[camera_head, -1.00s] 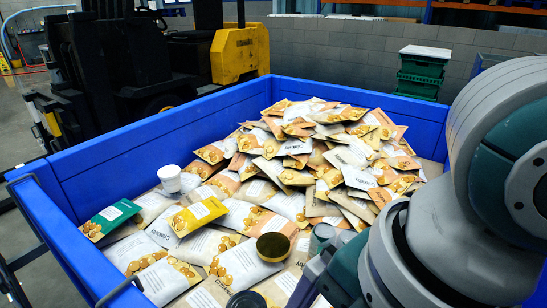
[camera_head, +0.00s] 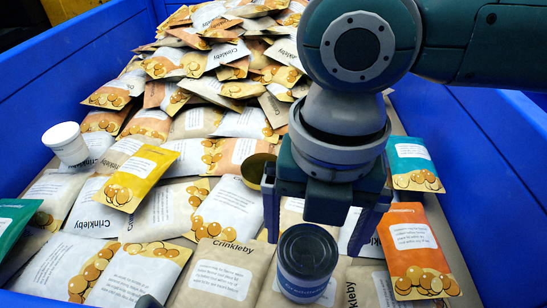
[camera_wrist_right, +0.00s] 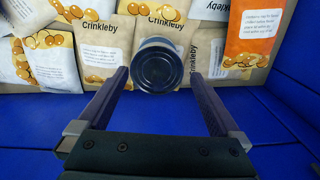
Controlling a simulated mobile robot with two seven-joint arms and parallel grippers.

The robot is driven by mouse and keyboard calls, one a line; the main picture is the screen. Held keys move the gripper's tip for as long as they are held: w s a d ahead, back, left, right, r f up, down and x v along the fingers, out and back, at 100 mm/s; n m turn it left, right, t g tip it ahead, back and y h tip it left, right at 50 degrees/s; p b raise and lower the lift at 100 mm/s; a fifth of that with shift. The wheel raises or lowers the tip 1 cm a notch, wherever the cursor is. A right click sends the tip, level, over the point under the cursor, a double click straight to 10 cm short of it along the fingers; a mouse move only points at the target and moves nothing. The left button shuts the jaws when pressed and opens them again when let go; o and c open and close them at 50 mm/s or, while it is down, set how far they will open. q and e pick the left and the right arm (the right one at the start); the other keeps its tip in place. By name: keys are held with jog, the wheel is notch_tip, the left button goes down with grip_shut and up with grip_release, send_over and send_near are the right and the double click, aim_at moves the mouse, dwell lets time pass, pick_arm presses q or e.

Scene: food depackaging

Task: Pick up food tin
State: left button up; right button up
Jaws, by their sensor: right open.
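A food tin (camera_head: 307,262) with a dark blue rim and a label stands on the crisp packets near the front of the blue bin. My right gripper (camera_head: 318,235) is open above and behind it in the head view, its two fingers apart. In the right wrist view the tin (camera_wrist_right: 157,66) lies ahead, between the lines of the two open fingers (camera_wrist_right: 160,88), with nothing held. A gold-lidded tin (camera_head: 257,170) sits just left of the gripper, partly hidden by it. My left gripper is not clearly in view.
A white tub (camera_head: 66,144) stands on the packets at the left. Many crisp packets (camera_head: 225,271) fill the bin and heap up towards the back. A yellow packet (camera_head: 141,178) and an orange one (camera_head: 416,250) lie on top. Blue bin walls (camera_head: 479,150) enclose the heap.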

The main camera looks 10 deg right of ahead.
aim_at(308, 249)
jog(key=f, duration=0.2)
jog(key=f+b, duration=0.1)
jog(key=f, duration=0.2)
jog(key=shift+s+a+f+b, duration=0.1)
jog(key=shift+a+b, duration=0.1)
jog(key=shift+b, duration=0.1)
jog(key=shift+c, duration=0.4)
jog(key=c, duration=1.4)
